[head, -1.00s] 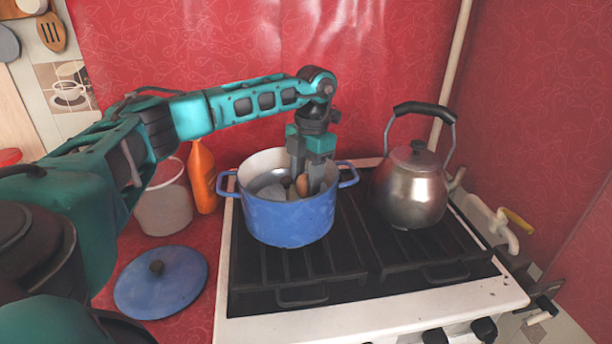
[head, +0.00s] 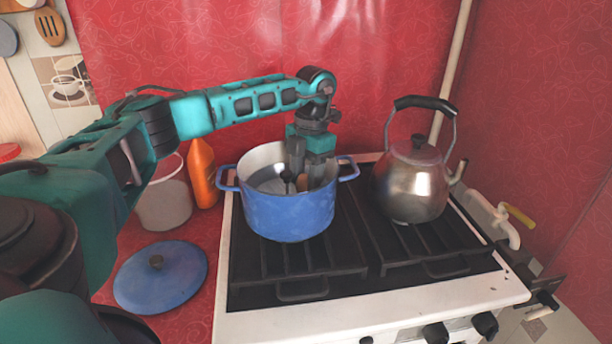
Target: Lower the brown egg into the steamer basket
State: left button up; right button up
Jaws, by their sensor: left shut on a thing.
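A blue pot (head: 289,215) stands on the stove, open at the top. The grey metal steamer basket (head: 268,181) shows inside it, with a small dark knob near its middle. My left gripper (head: 305,182) points down into the pot, its fingers below the rim. It is shut on the brown egg (head: 302,182), which shows only as a small brown patch between the fingers. The front wall of the pot hides the lower part of the fingers, and I cannot tell whether the egg touches the basket. My right gripper is out of view.
A metal kettle (head: 411,182) stands right of the pot on the stove (head: 370,315). A blue lid (head: 180,280) lies on the red counter at left. An orange bottle (head: 202,172) and a whitish container (head: 164,204) stand behind it.

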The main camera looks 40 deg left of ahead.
pick_arm(q)
jog(key=o, duration=0.8)
jog(key=shift+c, duration=0.2)
notch_tip(320, 180, up, 13)
jog(key=w, duration=0.1)
jog(key=shift+w+p, duration=0.3)
jog(key=shift+p, duration=0.1)
jog(key=shift+d+f, duration=0.1)
